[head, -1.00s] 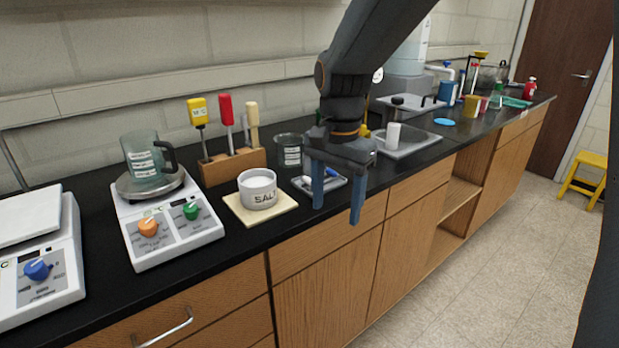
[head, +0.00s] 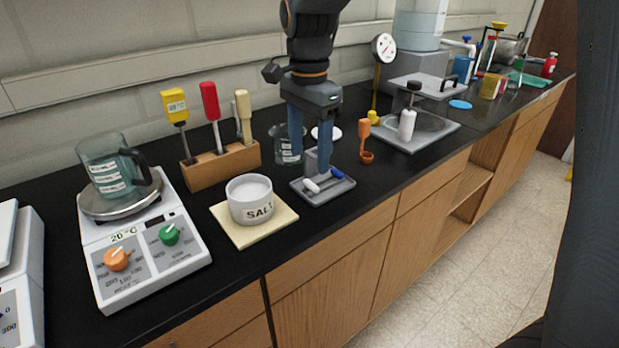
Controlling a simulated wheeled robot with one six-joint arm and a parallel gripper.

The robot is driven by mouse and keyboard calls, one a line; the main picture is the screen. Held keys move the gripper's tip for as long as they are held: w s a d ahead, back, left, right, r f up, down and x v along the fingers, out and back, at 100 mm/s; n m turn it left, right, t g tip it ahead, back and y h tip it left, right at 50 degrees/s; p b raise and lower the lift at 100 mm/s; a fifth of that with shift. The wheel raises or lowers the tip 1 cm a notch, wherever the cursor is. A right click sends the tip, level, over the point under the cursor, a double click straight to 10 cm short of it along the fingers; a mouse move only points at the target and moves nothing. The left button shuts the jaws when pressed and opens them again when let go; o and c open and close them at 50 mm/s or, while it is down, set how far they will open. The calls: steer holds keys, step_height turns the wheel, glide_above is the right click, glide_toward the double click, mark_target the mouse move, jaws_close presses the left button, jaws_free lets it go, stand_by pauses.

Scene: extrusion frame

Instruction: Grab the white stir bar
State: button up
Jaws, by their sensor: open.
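The white stir bar (head: 311,185) lies in a small grey tray (head: 322,199) on the black bench top. A blue stir bar (head: 338,173) lies in the same tray, to its right. My gripper (head: 309,165) is open and points down, with its two blue fingers over the back of the tray. The fingertips appear behind the white bar, with nothing between them. I cannot tell how high they are above the tray.
A white salt bowl (head: 249,203) on a pale tile (head: 233,232) stands left of the tray. A glass beaker (head: 283,146) is just behind my gripper. An orange scoop (head: 366,140) stands to the right. The bench strip in front of the tray is clear.

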mark_target(310, 183)
steer(key=shift+w+d+f+p, duration=0.1)
steer(key=shift+f+p, duration=0.4)
steer(key=shift+f, duration=1.3)
steer(key=shift+w+f+p, duration=0.1)
steer(key=shift+f+p, duration=0.4)
steer(key=shift+f, duration=1.3)
steer(key=c, duration=1.1)
steer(key=shift+r, duration=0.15)
